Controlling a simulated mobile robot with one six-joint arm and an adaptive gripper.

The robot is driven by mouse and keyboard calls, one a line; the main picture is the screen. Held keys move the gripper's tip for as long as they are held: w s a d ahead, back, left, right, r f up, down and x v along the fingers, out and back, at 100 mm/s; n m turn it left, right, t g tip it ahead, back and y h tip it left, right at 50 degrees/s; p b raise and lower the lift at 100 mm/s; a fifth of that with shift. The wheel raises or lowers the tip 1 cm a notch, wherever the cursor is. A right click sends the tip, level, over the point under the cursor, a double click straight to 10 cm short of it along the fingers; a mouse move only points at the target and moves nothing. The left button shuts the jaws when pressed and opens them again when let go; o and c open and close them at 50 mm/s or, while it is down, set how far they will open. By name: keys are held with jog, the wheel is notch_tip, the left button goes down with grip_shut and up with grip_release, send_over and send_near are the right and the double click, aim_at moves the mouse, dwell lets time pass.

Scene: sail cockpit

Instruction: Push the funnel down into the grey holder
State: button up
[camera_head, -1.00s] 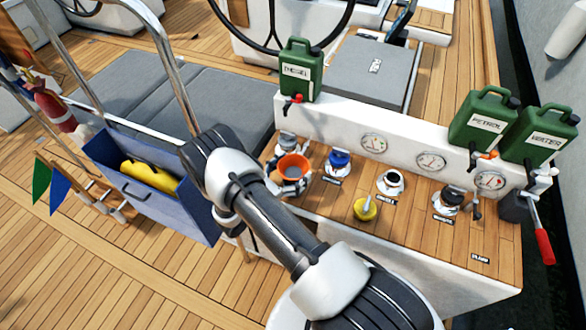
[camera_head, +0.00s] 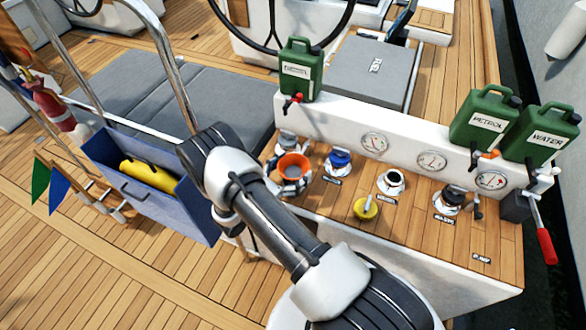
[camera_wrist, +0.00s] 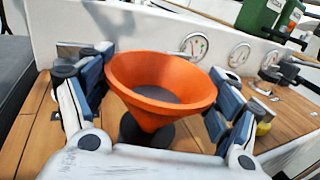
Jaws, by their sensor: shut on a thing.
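The orange funnel (camera_wrist: 160,85) is upright with its wide mouth up in the wrist view. It also shows beside my arm in the head view (camera_head: 292,161). My gripper (camera_wrist: 163,92) has a finger on each side of the funnel and is shut on it. The dark grey holder (camera_wrist: 147,132) stands directly under the funnel's cone. The funnel's spout is hidden, so I cannot tell how deep it sits in the holder.
A blue-capped fitting (camera_head: 338,161), an open fitting (camera_head: 390,181), a yellow cap (camera_head: 365,208) and a black-capped fitting (camera_head: 450,199) stand to the right on the wooden deck. A white wall (camera_head: 405,135) with gauges and green jerrycans (camera_head: 301,68) is behind.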

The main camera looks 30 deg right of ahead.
jog(key=shift+f+b, duration=0.55)
jog(key=shift+f, duration=0.05)
dwell(0.3)
jog(key=o, duration=0.9)
jog(key=b+v, duration=0.1)
jog(key=v, duration=1)
jog(key=shift+r, duration=0.1)
dwell(0.5)
